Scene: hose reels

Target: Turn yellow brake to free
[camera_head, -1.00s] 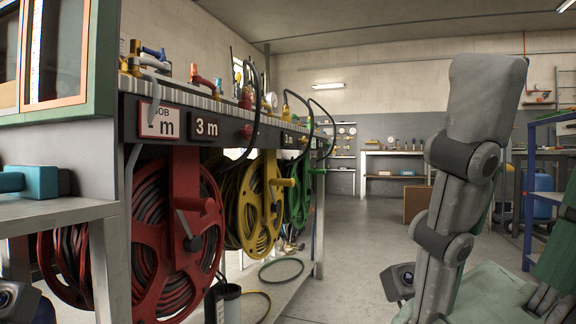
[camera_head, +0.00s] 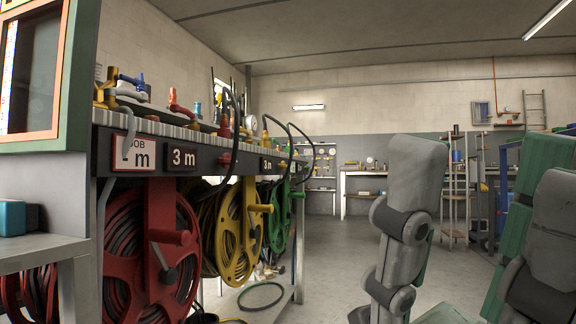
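The yellow hose reel (camera_head: 243,234) hangs under the bench in the head view, between a red reel (camera_head: 150,262) and a green reel (camera_head: 279,212). A yellow handle (camera_head: 262,208) sticks out to the right from its upper part. I cannot tell which yellow part is the brake, or how it is set. A grey and green arm of mine stands at the right of the view. Neither gripper's fingers show.
The bench (camera_head: 200,132) runs away along the left, with fittings and black hoses on top and "3 m" signs (camera_head: 183,158) on its edge. A hose loop (camera_head: 260,296) lies below the reels. The floor (camera_head: 335,250) right of the bench is clear. Shelves (camera_head: 455,195) stand far right.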

